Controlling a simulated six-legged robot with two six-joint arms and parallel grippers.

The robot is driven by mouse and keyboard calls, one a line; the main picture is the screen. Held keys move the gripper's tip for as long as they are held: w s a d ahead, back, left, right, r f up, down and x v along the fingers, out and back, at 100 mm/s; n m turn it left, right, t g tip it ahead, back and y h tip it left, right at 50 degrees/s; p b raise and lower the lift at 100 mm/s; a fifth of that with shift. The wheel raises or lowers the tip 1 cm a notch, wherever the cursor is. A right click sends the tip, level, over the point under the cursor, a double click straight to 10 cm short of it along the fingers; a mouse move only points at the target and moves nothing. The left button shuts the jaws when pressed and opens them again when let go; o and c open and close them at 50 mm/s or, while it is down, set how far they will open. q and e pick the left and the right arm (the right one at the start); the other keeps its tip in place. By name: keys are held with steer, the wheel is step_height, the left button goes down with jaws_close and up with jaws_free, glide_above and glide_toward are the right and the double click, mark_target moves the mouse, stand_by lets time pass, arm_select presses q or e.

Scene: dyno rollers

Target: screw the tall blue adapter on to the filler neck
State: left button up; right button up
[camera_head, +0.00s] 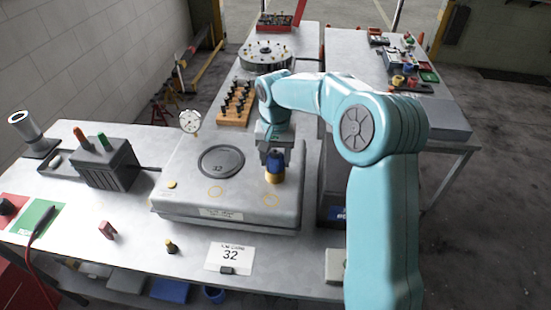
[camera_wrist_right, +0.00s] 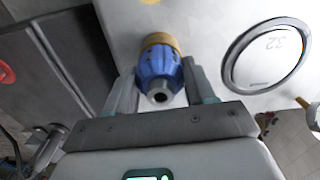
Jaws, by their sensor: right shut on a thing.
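The tall blue adapter (camera_head: 274,161) stands upright over a brass-coloured ring (camera_head: 275,179) near the right side of the grey tank-like block (camera_head: 185,205). In the right wrist view the blue adapter (camera_wrist_right: 158,70) is ribbed, with a grey nozzle tip toward the camera and the brass ring (camera_wrist_right: 159,40) at its far end. My right gripper (camera_head: 271,150) is shut on the adapter from above, one finger on each side. The filler neck itself is hidden, and I cannot tell whether the ring belongs to it or how far the adapter is seated. My left gripper is not in view.
A wooden rack (camera_head: 237,103) of black-topped parts is farther back. A grey box with screwdrivers (camera_head: 104,165) stands at the left.

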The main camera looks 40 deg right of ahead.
steer(key=m, duration=0.6)
steer(key=shift+f+b, duration=0.1)
steer(key=shift+b, duration=0.3)
steer(key=m, duration=0.3)
steer(key=shift+m, duration=0.3)
steer(key=m+b, duration=0.1)
steer(key=m, duration=0.2)
steer(key=shift+d+m, duration=0.1)
steer(key=shift+m, duration=0.3)
steer(key=m, duration=0.3)
steer(key=shift+m, duration=0.3)
steer(key=o, duration=1.1)
steer(key=shift+o, duration=0.2)
steer(key=shift+s, duration=0.1)
